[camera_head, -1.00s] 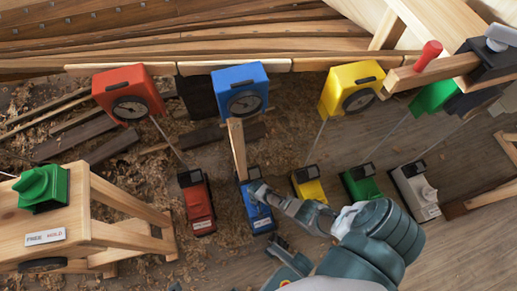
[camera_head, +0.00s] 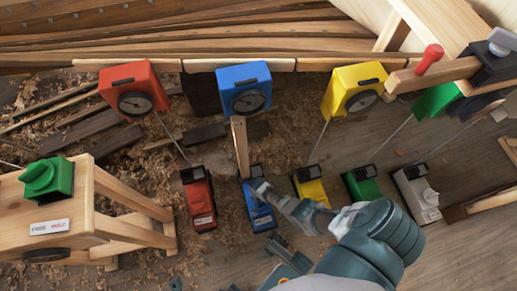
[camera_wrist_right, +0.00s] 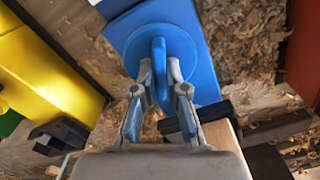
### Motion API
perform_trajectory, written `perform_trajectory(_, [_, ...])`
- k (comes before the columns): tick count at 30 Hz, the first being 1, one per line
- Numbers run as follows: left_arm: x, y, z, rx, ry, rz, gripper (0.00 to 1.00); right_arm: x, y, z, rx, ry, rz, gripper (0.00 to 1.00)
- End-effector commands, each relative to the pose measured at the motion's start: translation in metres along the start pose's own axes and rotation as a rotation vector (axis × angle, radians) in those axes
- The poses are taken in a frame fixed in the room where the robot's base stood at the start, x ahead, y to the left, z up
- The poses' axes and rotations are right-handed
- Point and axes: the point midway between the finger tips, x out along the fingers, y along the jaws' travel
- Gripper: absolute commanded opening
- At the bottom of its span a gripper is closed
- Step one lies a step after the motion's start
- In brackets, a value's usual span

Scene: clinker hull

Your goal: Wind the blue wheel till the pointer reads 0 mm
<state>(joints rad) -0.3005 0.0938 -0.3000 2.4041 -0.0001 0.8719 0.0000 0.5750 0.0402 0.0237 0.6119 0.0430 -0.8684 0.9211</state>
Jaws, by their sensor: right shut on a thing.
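The blue wheel (camera_wrist_right: 186,52) is a round disc with a raised grip bar, on top of the low blue box (camera_head: 260,218). My right gripper (camera_wrist_right: 160,75) has its fingers on both sides of the bar and is shut on it. In the head view my right gripper (camera_head: 262,188) reaches the blue box from the right and hides most of the wheel. The upper blue box (camera_head: 246,76) carries a round dial (camera_head: 247,101); its pointer and scale are too small to read. My left gripper is not in view.
A wooden strut (camera_head: 240,147) runs between the two blue boxes. Red (camera_head: 199,205) and yellow (camera_head: 311,190) low boxes stand close on either side. A wooden bench (camera_head: 75,215) with a green knob (camera_head: 47,178) is at left. Shavings and planks litter the floor.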

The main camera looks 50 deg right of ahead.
Motion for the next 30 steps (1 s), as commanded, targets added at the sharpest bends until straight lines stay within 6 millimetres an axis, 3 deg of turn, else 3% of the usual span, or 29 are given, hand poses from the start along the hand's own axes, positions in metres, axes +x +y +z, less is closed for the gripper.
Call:
perform_trajectory(3, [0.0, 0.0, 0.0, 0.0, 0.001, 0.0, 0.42, 0.001, -0.001, 0.002, 0.0, -0.002, -0.002, 0.0])
perform_trajectory(4, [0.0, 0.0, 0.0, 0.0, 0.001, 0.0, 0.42, 0.001, -0.001, 0.002, 0.0, -0.002, -0.002, 0.15])
perform_trajectory(7, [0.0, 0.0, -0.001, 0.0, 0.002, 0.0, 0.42, 0.001, -0.001, 0.001, -0.001, -0.002, -0.001, 0.38])
perform_trajectory(20, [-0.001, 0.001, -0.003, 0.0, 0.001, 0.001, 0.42, -0.004, 0.0, 0.0, -0.002, 0.0, -0.001, 0.38])
perform_trajectory(30, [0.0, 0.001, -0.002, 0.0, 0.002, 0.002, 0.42, -0.045, -0.001, 0.0, -0.002, 0.002, -0.004, 0.38])
